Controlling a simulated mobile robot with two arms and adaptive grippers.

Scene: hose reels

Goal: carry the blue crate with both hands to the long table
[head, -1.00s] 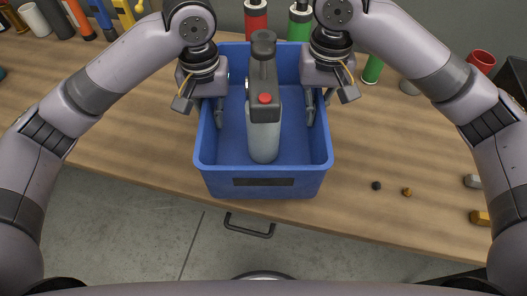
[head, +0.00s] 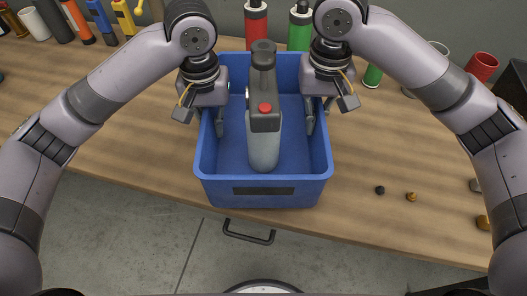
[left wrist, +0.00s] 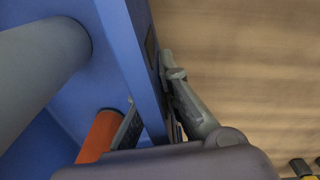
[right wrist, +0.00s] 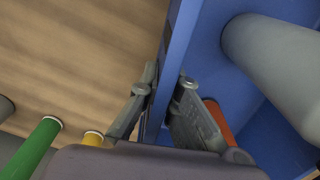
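The blue crate (head: 263,192) stands at the front of the wooden table, or just above it; I cannot tell which. A grey bottle-like tool (head: 264,150) with a dark head and a red button is inside it. My left gripper (head: 220,122) straddles the crate's left wall, one finger inside and one outside. In the left wrist view these fingers (left wrist: 150,100) close on the wall. My right gripper (head: 311,118) holds the right wall the same way, with the wall between its fingers (right wrist: 166,85) in the right wrist view. No second table shows.
The wooden table (head: 120,130) carries red (head: 256,25) and green (head: 299,28) bottles and several tubes along its back. A red cup (head: 481,67) is at the right. Small dark (head: 380,190) and brass (head: 412,197) pieces lie right of the crate. A drawer handle (head: 248,232) juts out below the edge.

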